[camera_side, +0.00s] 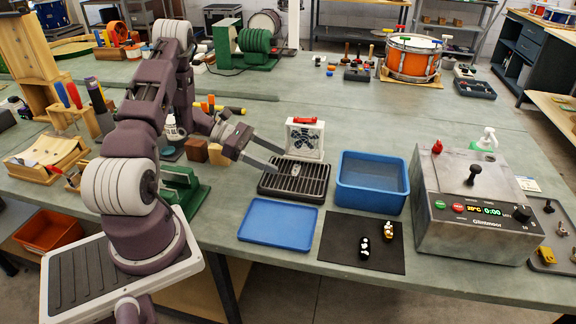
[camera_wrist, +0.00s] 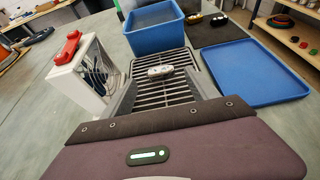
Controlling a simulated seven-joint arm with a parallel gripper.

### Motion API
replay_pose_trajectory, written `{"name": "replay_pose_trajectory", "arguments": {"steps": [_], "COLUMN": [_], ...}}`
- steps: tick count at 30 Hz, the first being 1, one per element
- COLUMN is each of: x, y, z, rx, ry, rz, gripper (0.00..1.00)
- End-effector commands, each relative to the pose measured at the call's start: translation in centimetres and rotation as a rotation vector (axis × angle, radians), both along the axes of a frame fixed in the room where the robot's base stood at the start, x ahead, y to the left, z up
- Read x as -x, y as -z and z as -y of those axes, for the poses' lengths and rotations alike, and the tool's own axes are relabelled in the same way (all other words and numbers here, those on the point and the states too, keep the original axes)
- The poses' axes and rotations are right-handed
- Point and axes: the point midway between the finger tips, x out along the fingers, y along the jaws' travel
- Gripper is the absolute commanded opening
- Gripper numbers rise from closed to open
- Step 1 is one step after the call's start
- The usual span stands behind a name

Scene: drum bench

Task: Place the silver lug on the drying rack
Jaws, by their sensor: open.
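The silver lug (camera_side: 295,170) lies on the slats of the black drying rack (camera_side: 310,193), near its far middle. In the wrist view the lug (camera_wrist: 160,71) lies on the far part of the rack (camera_wrist: 165,97), beyond and between my fingers. My gripper (camera_side: 280,161) is open, low over the left side of the rack, with its fingers pointing toward the lug. In the wrist view my gripper (camera_wrist: 160,80) has a wide gap between its fingers, with nothing held.
A white box fan with a red handle (camera_side: 305,138) stands just behind the rack. A blue bin (camera_side: 372,203) is to its right and a flat blue tray (camera_side: 278,223) in front. A dark mat (camera_side: 340,240) holds black-and-white and brass-coloured pieces. A metal machine (camera_side: 470,235) stands farther right.

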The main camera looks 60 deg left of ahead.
Motion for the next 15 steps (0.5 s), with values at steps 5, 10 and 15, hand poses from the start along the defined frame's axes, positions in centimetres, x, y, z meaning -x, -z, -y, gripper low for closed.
{"name": "replay_pose_trajectory", "arguments": {"steps": [5,10,15], "x": [2.8,3.9,2.1], "y": [-1.6,-2.7,-9.4], "z": [-2.9,-3.8,2.5], "rx": [-0.002,-0.007,-0.200], "ry": [-0.002,0.013,0.311], "rz": [0.001,0.002,0.046], "gripper": [0.68,0.68,0.68]}}
